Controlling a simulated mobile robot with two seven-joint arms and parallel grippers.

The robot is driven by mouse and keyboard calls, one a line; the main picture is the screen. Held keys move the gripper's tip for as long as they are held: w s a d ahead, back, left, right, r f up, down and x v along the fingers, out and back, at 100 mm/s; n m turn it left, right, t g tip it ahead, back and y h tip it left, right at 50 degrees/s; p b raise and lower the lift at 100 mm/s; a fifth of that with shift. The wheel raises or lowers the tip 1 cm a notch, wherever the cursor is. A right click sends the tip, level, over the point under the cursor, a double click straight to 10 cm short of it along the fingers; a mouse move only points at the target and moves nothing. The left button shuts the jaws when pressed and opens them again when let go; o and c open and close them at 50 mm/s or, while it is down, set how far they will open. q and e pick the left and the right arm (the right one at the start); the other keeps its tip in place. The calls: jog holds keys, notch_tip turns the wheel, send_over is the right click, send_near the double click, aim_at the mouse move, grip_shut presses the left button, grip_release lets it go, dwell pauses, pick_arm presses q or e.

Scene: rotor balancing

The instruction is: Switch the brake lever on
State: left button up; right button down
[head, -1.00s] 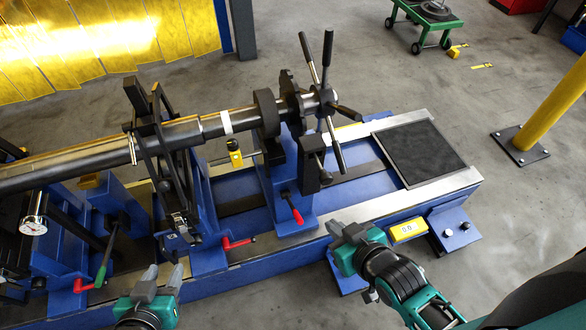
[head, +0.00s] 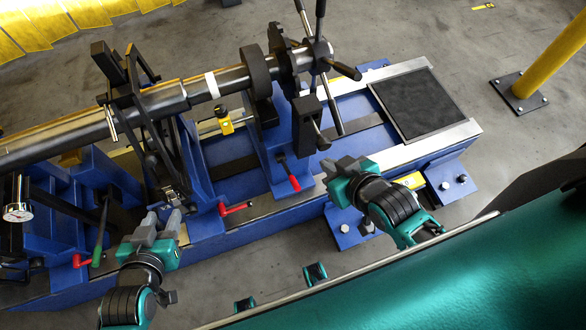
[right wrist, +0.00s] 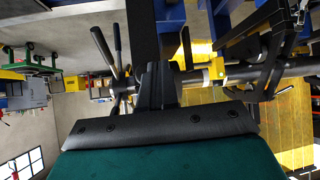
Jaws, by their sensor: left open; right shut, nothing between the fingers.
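Several levers show on the blue machine in the head view, and I cannot tell which one is the brake lever. A red-handled lever (head: 291,178) hangs on the right blue pedestal (head: 270,150). A second red lever (head: 235,208) lies low on the middle stand. A green-handled lever (head: 99,247) stands at the left, beside another red handle (head: 80,261). My right gripper (head: 340,166) is shut and empty, to the right of the pedestal's red lever and apart from it. It also shows shut in the right wrist view (right wrist: 157,85). My left gripper (head: 163,224) is open and empty, left of the middle stand's red lever.
A long dark shaft (head: 75,134) crosses the stands, with a spoked hub (head: 318,50) at its right end. A dial gauge (head: 18,212) is at the left. A black mat (head: 413,103) lies on the base's right end. A yellow post (head: 550,60) stands at the right.

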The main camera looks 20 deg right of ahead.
jog(key=r+g, duration=0.1)
jog(key=n+g+y+b, duration=0.2)
jog(key=n+g, duration=0.5)
jog(key=n, duration=0.2)
send_over(293, 178)
jog(key=a, duration=0.1)
notch_tip(293, 178, down, 2)
jog(key=w+d+r+n+g+h, duration=0.1)
jog(key=w+d+r+n+g, duration=0.1)
jog(key=n, duration=0.6)
notch_tip(293, 178, up, 2)
jog(key=shift+w+r+g+h, duration=0.1)
jog(key=shift+w+g+h, duration=0.2)
jog(key=shift+w+g, duration=0.75)
jog(key=shift+s+d, duration=0.1)
jog(key=shift+s, duration=0.05)
jog(key=x, duration=0.4)
jog(key=d+b+x, duration=0.1)
jog(key=x, duration=0.3)
jog(key=s+b+x, duration=0.1)
jog(key=x, duration=0.4)
jog(key=shift+d, duration=0.2)
jog(key=shift+s+d+f, duration=0.1)
jog(key=shift+s+f, duration=0.15)
jog(key=shift+f, duration=0.1)
